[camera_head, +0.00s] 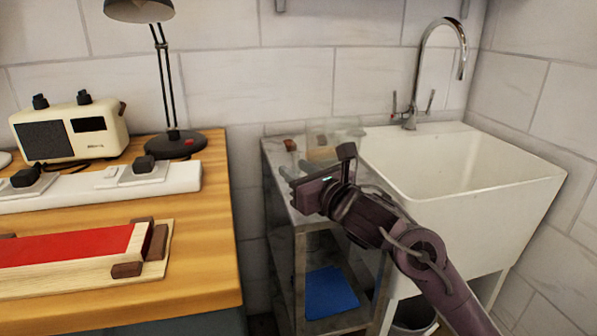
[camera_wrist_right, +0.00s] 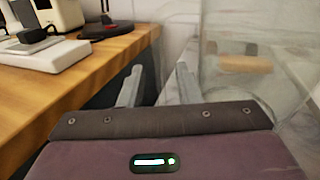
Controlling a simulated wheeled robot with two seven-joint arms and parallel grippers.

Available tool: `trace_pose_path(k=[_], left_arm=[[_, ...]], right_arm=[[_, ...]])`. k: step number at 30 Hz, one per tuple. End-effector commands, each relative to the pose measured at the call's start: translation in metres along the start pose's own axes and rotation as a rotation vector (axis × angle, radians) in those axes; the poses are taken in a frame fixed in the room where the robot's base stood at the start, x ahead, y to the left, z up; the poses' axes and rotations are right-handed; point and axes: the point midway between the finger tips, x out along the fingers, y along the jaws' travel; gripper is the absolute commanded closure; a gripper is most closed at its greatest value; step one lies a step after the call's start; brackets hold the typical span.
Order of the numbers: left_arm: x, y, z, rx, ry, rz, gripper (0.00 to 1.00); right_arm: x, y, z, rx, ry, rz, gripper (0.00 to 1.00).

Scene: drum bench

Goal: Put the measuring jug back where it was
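The measuring jug (camera_head: 340,128) appears as a clear, faint see-through vessel on top of the narrow grey stand (camera_head: 281,160), against the wall beside the sink. In the right wrist view, the clear jug (camera_wrist_right: 280,85) fills the right side, close to the fingers. My right gripper (camera_head: 289,177) is over the stand, in front and to the left of the jug. Its two fingers (camera_wrist_right: 157,88) are apart with nothing visible between them. My forearm and gripper hide part of the stand top. My left gripper is not in view.
A white sink (camera_head: 440,160) with a chrome tap (camera_head: 411,118) stands at the right. A small brown block (camera_head: 290,145) sits on the stand; a blue item (camera_head: 330,292) lies on its lower shelf. The wooden bench (camera_head: 205,235) holds a lamp (camera_head: 177,143) and radio (camera_head: 70,133).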

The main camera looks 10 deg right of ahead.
Motion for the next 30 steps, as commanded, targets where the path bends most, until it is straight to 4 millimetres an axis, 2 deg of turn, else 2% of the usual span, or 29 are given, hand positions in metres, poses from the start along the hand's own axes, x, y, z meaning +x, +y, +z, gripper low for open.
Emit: trace_pose_path(k=[8,10,14,22,30], left_arm=[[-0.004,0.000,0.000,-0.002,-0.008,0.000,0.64],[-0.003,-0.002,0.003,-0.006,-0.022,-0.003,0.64],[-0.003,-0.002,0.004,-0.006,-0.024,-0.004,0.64],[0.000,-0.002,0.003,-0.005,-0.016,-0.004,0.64],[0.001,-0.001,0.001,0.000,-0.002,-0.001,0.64]], right_arm=[[0.000,0.000,0.004,0.001,0.000,0.000,0.70],[-0.006,-0.001,0.002,-0.002,0.001,-0.001,0.70],[-0.031,0.000,0.001,-0.007,0.003,0.000,0.70],[-0.091,0.000,0.001,-0.006,0.004,0.001,0.70],[-0.117,0.000,0.002,-0.001,0.002,0.000,0.70]])
